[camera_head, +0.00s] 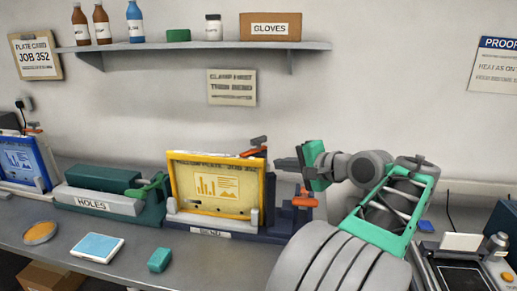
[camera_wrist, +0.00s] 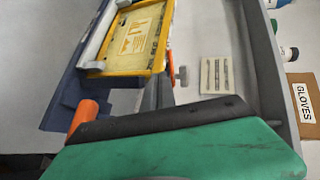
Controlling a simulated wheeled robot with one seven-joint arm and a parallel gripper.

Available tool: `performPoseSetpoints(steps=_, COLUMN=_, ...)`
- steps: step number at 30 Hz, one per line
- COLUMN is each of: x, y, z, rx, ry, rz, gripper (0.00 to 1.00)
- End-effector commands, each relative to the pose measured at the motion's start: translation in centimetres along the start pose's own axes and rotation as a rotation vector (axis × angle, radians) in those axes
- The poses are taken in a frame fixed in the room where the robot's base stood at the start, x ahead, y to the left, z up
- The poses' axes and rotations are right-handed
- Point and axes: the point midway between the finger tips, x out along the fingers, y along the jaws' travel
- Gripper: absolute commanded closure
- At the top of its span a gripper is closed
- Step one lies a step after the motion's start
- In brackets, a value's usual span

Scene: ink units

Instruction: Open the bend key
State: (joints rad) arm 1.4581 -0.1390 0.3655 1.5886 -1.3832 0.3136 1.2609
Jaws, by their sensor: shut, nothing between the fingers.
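The bend unit (camera_head: 210,233), marked BEND, holds a yellow-framed plate (camera_head: 213,185) standing upright; the frame also shows in the wrist view (camera_wrist: 135,42). An orange handle (camera_head: 303,198) sits low at the unit's right end; an orange cylinder (camera_wrist: 86,114) shows in the wrist view. A small orange and dark lever (camera_head: 256,146) sits above the frame's top right corner. I cannot tell which part is the bend key. My gripper (camera_head: 278,163) is shut and empty, just right of the frame and above the orange handle.
The green HOLES unit (camera_head: 100,190) and a blue-framed unit (camera_head: 20,160) stand to the left. A blue tray (camera_head: 95,247), an orange disc (camera_head: 40,233) and a teal block (camera_head: 159,260) lie in front. A shelf (camera_head: 190,50) with bottles and a GLOVES box (camera_head: 270,27) hangs above.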

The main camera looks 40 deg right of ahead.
Motion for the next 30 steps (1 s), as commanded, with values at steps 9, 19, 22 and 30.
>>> performPoseSetpoints(steps=9, x=-0.3, y=-0.7, z=-1.4, rx=0.061, ry=0.01, rz=-0.047, gripper=1.0)
performPoseSetpoints(steps=19, x=6.9, y=-1.1, z=-1.4, rx=0.061, ry=0.009, rz=-0.044, gripper=1.0)
performPoseSetpoints(steps=22, x=8.8, y=-1.7, z=-1.5, rx=0.058, ry=0.009, rz=-0.045, gripper=1.0)
performPoseSetpoints(steps=30, x=11.3, y=-2.3, z=-1.7, rx=0.06, ry=0.014, rz=-0.044, gripper=1.0)
